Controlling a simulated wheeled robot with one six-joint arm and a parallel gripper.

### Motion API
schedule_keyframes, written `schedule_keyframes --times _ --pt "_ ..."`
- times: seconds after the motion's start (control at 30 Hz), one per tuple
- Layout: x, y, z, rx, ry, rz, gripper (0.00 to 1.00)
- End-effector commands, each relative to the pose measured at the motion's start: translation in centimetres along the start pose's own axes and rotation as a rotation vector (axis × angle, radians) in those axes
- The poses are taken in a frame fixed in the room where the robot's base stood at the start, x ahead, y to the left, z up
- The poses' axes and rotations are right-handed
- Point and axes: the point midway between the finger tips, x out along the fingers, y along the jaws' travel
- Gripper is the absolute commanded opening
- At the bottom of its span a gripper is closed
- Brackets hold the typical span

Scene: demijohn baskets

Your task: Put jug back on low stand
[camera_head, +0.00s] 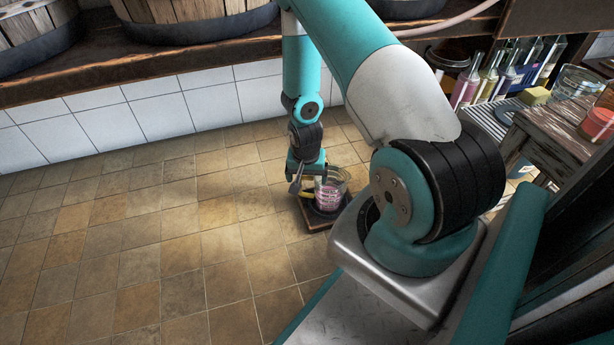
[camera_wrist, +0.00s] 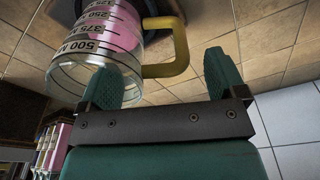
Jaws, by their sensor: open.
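The jug (camera_head: 331,192) is clear glass with black measuring marks, pink contents and a yellow handle. It stands upright on a small, low, dark stand (camera_head: 310,223) on the floor. In the wrist view the jug (camera_wrist: 88,60) fills the upper left, with its handle (camera_wrist: 179,45) pointing right. My gripper (camera_head: 299,184) is down beside the jug on the handle side. In the wrist view my gripper (camera_wrist: 166,68) is open, with one finger on each side of the handle in the picture. Whether either finger touches the jug cannot be told.
Several colourful bottles (camera_head: 494,78) stand on a rack at the right, near a yellow sponge (camera_head: 535,96). Baskets (camera_head: 187,12) rest on a wooden shelf (camera_head: 150,66) at the back. The tiled floor (camera_head: 150,250) at left is clear.

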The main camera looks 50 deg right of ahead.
Motion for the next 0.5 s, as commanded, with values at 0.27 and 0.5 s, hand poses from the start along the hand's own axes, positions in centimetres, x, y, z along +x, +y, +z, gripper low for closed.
schedule_keyframes --times 0.27,0.5 --pt "-7.1 0.0 -0.2 0.000 0.002 -0.001 0.90" --pt "-9.7 0.0 -0.1 -0.001 0.001 0.000 0.90"
